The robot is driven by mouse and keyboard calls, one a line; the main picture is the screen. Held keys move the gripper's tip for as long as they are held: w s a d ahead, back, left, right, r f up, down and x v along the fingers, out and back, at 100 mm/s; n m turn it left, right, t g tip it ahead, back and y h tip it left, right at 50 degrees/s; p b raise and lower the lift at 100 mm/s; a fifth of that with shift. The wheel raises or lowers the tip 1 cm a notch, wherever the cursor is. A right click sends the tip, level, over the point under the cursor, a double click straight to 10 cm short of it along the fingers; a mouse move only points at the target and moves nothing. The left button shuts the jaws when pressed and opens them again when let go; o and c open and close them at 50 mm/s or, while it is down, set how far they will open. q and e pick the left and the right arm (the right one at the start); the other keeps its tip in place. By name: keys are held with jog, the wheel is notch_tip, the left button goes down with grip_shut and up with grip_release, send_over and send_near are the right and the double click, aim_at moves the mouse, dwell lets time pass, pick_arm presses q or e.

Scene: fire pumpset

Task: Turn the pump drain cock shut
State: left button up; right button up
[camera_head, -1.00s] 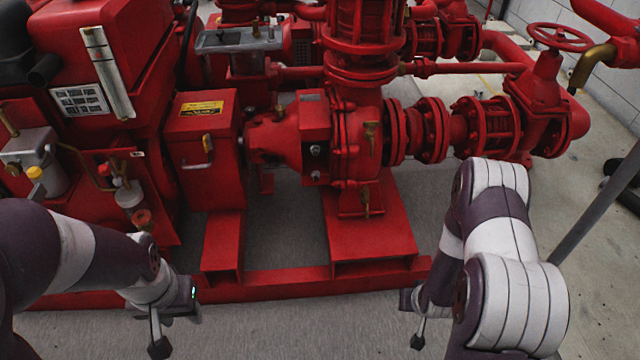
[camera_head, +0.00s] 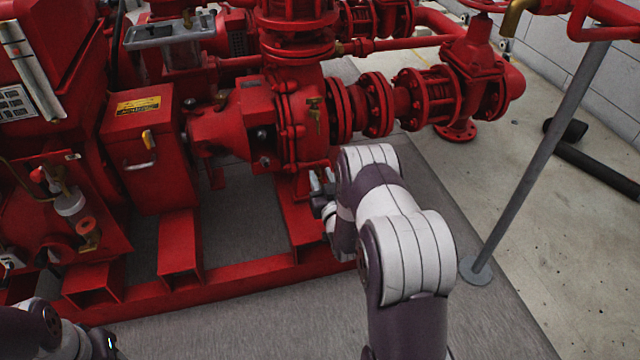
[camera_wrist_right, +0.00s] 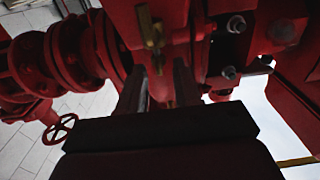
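My right gripper (camera_head: 323,182) is at the lower front of the red pump casing (camera_head: 290,130). Its two fingers show apart in the right wrist view (camera_wrist_right: 160,82), with nothing clasped between them. A brass cock (camera_wrist_right: 152,32) stands just beyond the fingertips there. In the head view, an upper brass cock (camera_head: 315,112) is on the casing. The lower drain cock is hidden behind my right gripper there. My left gripper is below the picture edge; only part of its wrist shows.
The red base frame (camera_head: 200,290) runs along the floor below the pump. Flanged pipework (camera_head: 375,105) leads right to a valve. A grey post (camera_head: 540,150) stands on the floor to the right.

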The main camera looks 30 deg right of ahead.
jog(key=shift+w+d, duration=0.2)
jog(key=shift+w, duration=0.4)
jog(key=shift+r, duration=0.1)
grip_shut()
